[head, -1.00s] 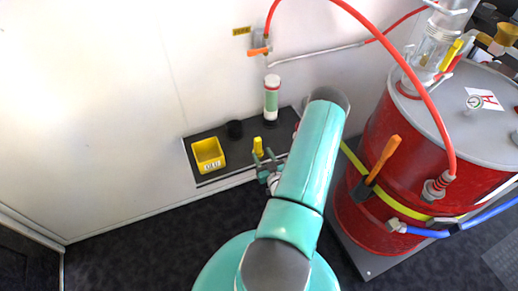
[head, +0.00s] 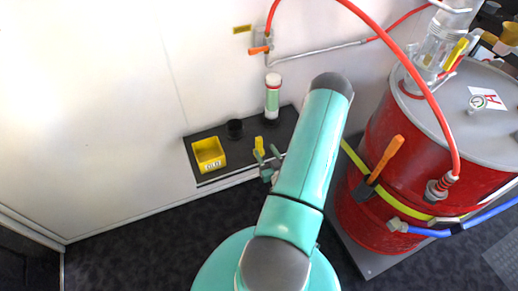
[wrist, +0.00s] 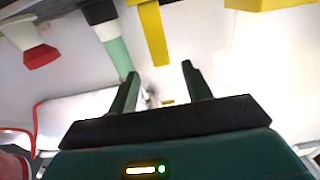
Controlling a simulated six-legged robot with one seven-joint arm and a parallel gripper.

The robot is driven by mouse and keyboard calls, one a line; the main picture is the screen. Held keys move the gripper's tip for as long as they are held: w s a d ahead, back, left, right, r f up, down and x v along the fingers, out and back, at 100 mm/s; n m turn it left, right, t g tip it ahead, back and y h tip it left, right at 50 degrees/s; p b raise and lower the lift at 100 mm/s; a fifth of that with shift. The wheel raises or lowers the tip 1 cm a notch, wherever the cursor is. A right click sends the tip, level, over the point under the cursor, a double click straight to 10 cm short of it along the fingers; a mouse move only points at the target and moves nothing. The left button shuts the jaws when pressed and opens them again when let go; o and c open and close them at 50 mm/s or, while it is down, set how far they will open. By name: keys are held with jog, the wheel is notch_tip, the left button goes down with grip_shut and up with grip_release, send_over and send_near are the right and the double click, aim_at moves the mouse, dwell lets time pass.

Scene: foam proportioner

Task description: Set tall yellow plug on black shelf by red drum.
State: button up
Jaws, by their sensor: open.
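The tall yellow plug (head: 259,145) stands upright on the black shelf (head: 218,178), at the wall left of the red drum (head: 385,190). My gripper (head: 267,156) is open and empty, close in front of the plug. In the wrist view the plug (wrist: 154,35) hangs down from the top edge, as the picture is upside down. There its free end lies beyond the gap between my two dark green fingers (wrist: 160,82), apart from them. My arm hides the shelf's right end, nearest the drum.
A yellow bin (head: 209,153) and a black cup (head: 234,129) stand left of the plug. A white and green bottle (head: 272,97) stands behind it. A red hose (head: 415,82) arches over to the drum. Bare shelf lies between bin and plug.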

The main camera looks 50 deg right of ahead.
aim_at(258, 138)
jog(key=x, duration=0.9)
jog(key=shift+a+r, duration=0.1)
jog(key=shift+r, duration=0.1)
grip_shut()
